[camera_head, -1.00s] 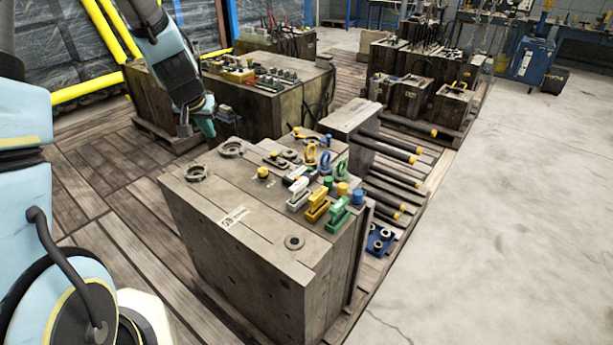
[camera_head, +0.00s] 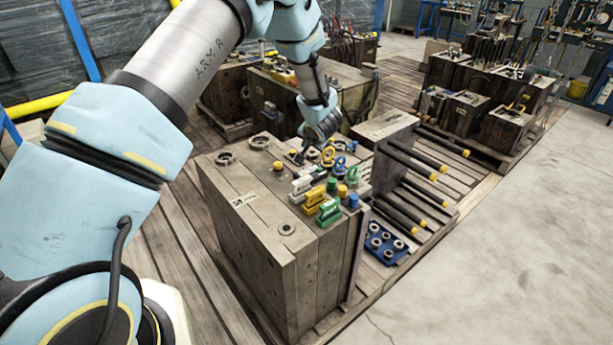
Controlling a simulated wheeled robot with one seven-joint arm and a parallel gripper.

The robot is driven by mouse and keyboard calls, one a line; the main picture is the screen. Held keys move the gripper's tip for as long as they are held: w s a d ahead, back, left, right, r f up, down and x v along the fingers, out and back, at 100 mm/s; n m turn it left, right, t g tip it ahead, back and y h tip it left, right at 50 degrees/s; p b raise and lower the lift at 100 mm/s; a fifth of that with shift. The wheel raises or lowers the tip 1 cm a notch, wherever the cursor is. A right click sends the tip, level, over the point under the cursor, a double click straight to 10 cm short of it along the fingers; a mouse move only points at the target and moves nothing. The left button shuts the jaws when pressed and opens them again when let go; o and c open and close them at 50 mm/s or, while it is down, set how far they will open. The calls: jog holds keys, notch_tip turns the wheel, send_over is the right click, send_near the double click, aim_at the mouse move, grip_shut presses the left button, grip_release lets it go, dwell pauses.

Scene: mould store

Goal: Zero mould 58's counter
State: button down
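A large grey-brown mould block (camera_head: 262,240) stands in the foreground, with a small white label (camera_head: 243,200) on its top. The label's number is too small to read surely. On the top are green, white and yellow clamp-like fittings (camera_head: 315,198), yellow and blue eye rings (camera_head: 333,158), coloured caps and round metal rings. I cannot pick out the counter for certain among the fittings. My gripper (camera_head: 302,156) points down at the far part of this top, just left of the eye rings. Its fingers are small and dark, and whether they touch anything is unclear.
A second mould (camera_head: 352,95) stands behind, and more blocks (camera_head: 462,112) stand on a pallet at the back right. Black rods with yellow ends (camera_head: 418,150) and a blue tray (camera_head: 383,245) lie right of the mould. The concrete floor (camera_head: 500,270) at right is clear.

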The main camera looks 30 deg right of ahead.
notch_tip(320, 180, down, 7)
jog(key=b, duration=0.7)
jog(key=shift+r, duration=0.15)
jog(key=shift+f+b, duration=0.45)
jog(key=shift+f, duration=0.55)
dwell(1.0)
jog(key=shift+f, duration=0.45)
jog(key=shift+f, duration=0.45)
dwell(0.5)
jog(key=shift+r, duration=0.1)
jog(key=shift+r+p, duration=0.8)
jog(key=shift+p, duration=0.4)
